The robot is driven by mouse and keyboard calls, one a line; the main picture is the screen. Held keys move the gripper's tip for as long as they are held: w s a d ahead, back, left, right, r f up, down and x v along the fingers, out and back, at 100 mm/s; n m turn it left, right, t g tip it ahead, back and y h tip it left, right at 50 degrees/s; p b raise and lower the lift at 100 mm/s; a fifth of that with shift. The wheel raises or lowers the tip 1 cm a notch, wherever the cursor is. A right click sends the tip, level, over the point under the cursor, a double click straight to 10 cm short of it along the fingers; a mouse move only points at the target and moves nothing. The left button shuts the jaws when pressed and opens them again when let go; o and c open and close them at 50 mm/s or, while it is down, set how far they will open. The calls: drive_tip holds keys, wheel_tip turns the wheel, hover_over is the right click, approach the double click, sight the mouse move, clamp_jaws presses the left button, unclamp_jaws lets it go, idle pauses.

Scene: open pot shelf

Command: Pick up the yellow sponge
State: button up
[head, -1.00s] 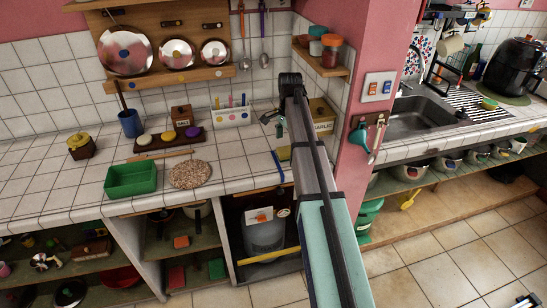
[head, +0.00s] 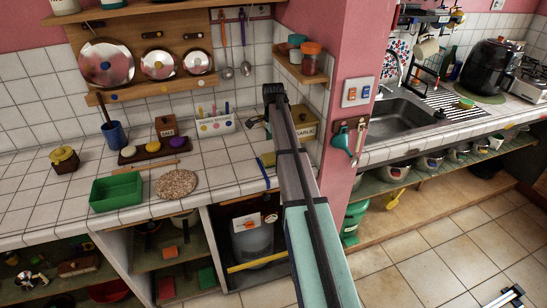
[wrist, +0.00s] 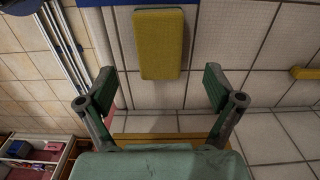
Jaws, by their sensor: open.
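The yellow sponge (wrist: 160,45) lies flat on the pale tiled counter (wrist: 228,45) in the wrist view, upper middle, its long side running away from my gripper. It also shows in the head view (head: 267,159) as a small yellow patch beside my arm, near the counter's front edge. My gripper (wrist: 159,72) is open and empty in the wrist view. Its two fingers are spread wider than the sponge, one to each side of its near end in the picture. No contact with the sponge shows. In the head view my arm hides most of the gripper.
A blue strip (head: 264,172) lies close to the sponge at the counter edge. A garlic box (head: 302,121) stands behind my arm, beside the pink pillar (head: 345,65). A green tray (head: 117,191) and round board (head: 176,184) lie left. The counter between board and sponge is clear.

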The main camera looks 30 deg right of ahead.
sight(274, 155)
drive_tip(key=shift+f+p, duration=1.35)
drive_tip(key=shift+f, duration=1.9)
drive_tip(key=shift+s, duration=0.1)
drive_tip(key=c, duration=1)
